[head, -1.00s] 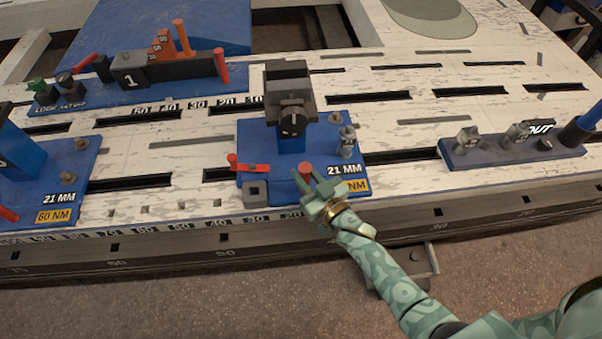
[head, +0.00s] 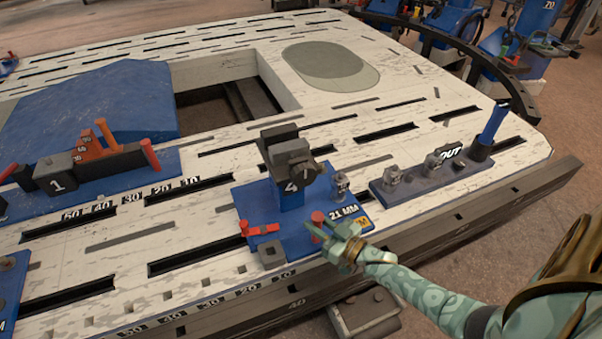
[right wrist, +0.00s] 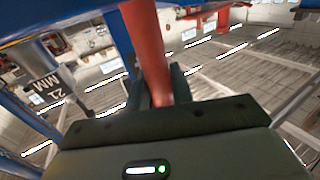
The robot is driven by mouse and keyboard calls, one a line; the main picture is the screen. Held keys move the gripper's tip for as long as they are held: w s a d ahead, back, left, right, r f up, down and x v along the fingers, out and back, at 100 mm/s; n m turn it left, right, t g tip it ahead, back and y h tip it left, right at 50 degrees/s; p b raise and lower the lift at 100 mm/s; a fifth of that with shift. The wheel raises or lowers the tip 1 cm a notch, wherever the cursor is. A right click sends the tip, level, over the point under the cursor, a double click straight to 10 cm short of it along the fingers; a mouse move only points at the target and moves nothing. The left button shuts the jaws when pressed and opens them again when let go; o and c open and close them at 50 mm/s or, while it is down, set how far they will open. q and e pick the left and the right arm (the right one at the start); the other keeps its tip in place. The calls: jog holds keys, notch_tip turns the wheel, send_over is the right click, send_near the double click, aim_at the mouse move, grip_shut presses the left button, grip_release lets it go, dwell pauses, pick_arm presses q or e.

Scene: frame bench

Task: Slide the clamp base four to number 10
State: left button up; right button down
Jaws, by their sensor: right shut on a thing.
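The clamp base four is a blue plate (head: 240,203) with a dark clamp block marked 4 (head: 288,165) on a blue post. It stands on the pale slotted bench top, near the front edge. The number 10 (head: 284,273) on the front scale is just below its front left corner. My right gripper (head: 330,228) is at the plate's front edge, shut on its upright red peg (head: 317,217). In the right wrist view the red peg (right wrist: 146,45) runs between the dark fingers. My left gripper is not in view.
A dark blue block marked OUT (head: 425,178) stands close to the right of base four, with a small gap. A blue base marked 1 (head: 165,168) lies at the left. Another blue base (head: 10,285) shows at the left edge. Bare slotted bench lies between.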

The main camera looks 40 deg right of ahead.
jog(key=shift+s+d, duration=0.2)
jog(key=shift+d, duration=0.8)
jog(key=c, duration=1.6)
grip_release()
jog(key=o, duration=0.3)
jog(key=shift+s+d, duration=0.1)
jog(key=shift+o, duration=0.2)
